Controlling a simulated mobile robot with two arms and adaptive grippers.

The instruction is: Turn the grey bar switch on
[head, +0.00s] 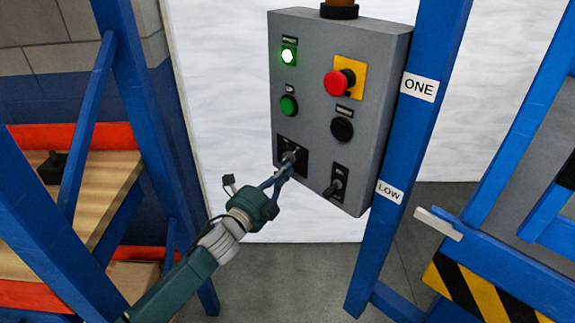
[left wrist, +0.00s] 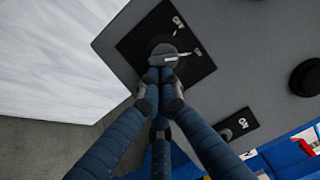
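The grey bar switch (head: 290,156) sits on a black plate at the lower left of the grey control panel. In the left wrist view the switch (left wrist: 163,52) shows a round base and a light bar that points roughly towards the "ON" label; "OFF" is printed above. My left gripper (head: 284,172) is at the switch. Its fingertips (left wrist: 160,82) are drawn together around the near part of the bar and hide some of it. My right gripper is not in view.
The grey panel (head: 315,80) also carries a lit green lamp (head: 288,56), a green button (head: 288,106), a red emergency button (head: 337,82), a black button (head: 342,129) and another black switch (head: 334,187). A blue post (head: 405,150) stands close on the right.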

